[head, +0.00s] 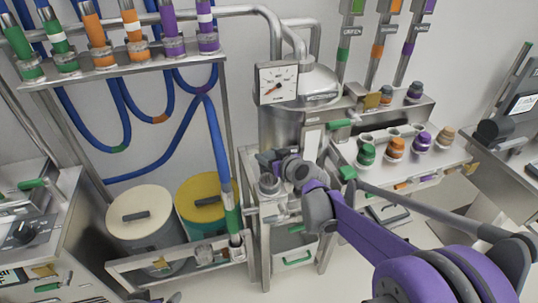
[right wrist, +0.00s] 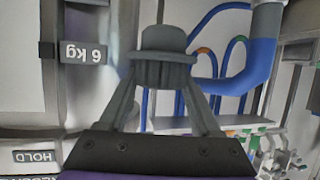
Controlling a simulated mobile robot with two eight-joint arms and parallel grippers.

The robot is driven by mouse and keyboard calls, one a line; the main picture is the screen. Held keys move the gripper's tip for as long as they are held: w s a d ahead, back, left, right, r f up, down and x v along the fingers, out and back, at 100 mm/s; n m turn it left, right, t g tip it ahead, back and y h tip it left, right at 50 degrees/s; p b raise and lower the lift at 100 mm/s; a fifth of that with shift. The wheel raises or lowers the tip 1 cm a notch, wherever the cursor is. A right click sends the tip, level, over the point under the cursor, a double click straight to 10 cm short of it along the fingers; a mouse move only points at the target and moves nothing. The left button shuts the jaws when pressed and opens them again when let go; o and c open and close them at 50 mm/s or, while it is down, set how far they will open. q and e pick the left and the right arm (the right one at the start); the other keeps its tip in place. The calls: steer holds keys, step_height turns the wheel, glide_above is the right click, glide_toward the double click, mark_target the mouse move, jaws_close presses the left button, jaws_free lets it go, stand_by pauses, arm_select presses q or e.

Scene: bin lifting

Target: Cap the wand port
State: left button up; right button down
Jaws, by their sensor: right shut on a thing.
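My right gripper (head: 272,168) reaches in on its purple arm, near the front of the metal tank (head: 285,125). It is shut on a grey ribbed cap (right wrist: 163,58), which sits between its two fingers in the right wrist view. In the head view the fingers and a grey round piece (head: 268,184) beside them overlap, and I cannot tell whether that piece is the cap or a fitting. I cannot make out the wand port for certain. A blue hose with a green wand end (head: 232,218) hangs left of the gripper.
A shelf (head: 462,153) at right carries green (head: 366,154), orange (head: 395,149), purple (head: 421,142) and tan (head: 446,136) capped pieces. A dial gauge (head: 277,84) faces forward on the tank. A hose rack (head: 105,75) and two lidded bins (head: 140,215) stand at left.

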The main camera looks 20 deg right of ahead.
arm_select(q)
steer(key=shift+s, duration=0.15)
arm_select(e)
steer(key=shift+s+f, duration=0.1)
steer(key=shift+f, duration=0.65)
steer(key=shift+f+b, duration=0.4)
steer(key=shift+f, duration=0.35)
arm_select(q)
steer(key=shift+s+f, duration=0.25)
steer(key=shift+f, duration=0.45)
arm_select(e)
steer(key=shift+f, duration=0.1)
arm_select(q)
steer(key=shift+s+f+b, duration=0.3)
steer(key=shift+f+b, duration=0.1)
steer(key=shift+f, duration=0.15)
arm_select(e)
steer(key=shift+f, duration=1.1)
arm_select(q)
steer(key=shift+s+f+b, duration=0.25)
steer(key=shift+f+b, duration=0.05)
steer(key=shift+f, duration=0.15)
arm_select(e)
steer(key=shift+f, duration=1.1)
